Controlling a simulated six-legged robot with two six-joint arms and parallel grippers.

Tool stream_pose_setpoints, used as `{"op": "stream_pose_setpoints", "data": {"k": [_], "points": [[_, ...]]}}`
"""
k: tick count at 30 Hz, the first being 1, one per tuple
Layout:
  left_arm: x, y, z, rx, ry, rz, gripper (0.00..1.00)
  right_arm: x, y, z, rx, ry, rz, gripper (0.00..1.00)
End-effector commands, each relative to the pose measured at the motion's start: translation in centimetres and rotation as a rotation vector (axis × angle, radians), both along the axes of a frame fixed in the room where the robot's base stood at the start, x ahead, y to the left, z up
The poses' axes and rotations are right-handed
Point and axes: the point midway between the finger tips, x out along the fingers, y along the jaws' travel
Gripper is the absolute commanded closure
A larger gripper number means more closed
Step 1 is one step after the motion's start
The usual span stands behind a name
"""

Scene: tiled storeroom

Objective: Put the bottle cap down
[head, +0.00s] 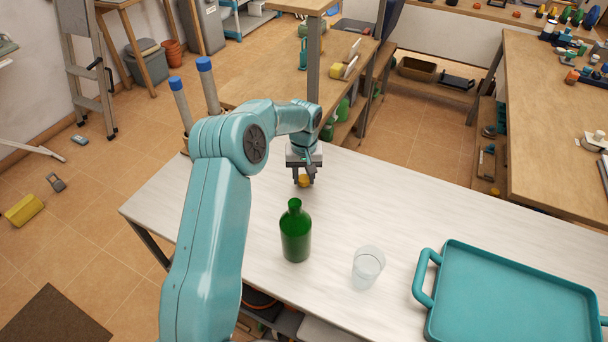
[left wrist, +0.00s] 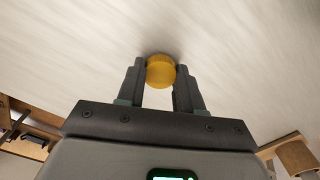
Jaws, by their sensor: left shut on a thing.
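The yellow bottle cap (head: 304,181) is between the fingers of my left gripper (head: 304,178), behind the green bottle in the head view. In the left wrist view the cap (left wrist: 161,71) sits between the two fingertips of the left gripper (left wrist: 160,82), which is shut on it. The cap is close to the pale table top (head: 400,218); I cannot tell whether it touches it. The green bottle (head: 296,236) stands upright and uncapped on the table, nearer than the gripper. My right gripper is not in view.
A clear glass (head: 368,268) stands right of the bottle. A teal tray (head: 510,300) with raised handles lies at the table's right. The table top around the gripper and to its right is bare. Wooden benches with small items stand beyond the table.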

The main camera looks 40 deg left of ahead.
Motion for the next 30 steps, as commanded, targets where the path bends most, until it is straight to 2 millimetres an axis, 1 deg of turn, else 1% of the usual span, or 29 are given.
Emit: {"op": "stream_pose_setpoints", "data": {"k": [10,11,12,13,20,23,25,26,29,30], "points": [[0.0,0.0,-1.0,0.000,0.000,0.000,1.00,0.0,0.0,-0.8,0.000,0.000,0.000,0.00],[0.0,0.0,-0.9,0.000,0.000,0.000,0.58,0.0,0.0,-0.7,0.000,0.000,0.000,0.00],[0.0,0.0,-0.9,0.000,0.000,0.000,0.45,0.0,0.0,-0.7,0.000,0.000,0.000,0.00],[0.0,0.0,-0.9,0.000,0.000,0.000,0.39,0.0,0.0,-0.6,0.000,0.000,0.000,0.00],[0.0,0.0,-0.9,0.000,0.000,0.000,0.39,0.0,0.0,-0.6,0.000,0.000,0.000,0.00],[0.0,0.0,-0.4,0.000,0.000,0.000,0.39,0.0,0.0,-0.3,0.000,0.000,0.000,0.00],[0.0,0.0,0.7,0.000,-0.001,0.000,0.39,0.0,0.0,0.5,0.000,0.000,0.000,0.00],[0.1,0.0,0.8,0.001,-0.003,0.000,0.39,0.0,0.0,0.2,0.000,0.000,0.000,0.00],[0.1,0.0,2.9,0.002,-0.006,0.000,0.39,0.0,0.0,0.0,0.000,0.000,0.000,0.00],[0.1,0.0,3.9,0.001,-0.006,0.000,0.39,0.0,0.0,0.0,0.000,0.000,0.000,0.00]]}}
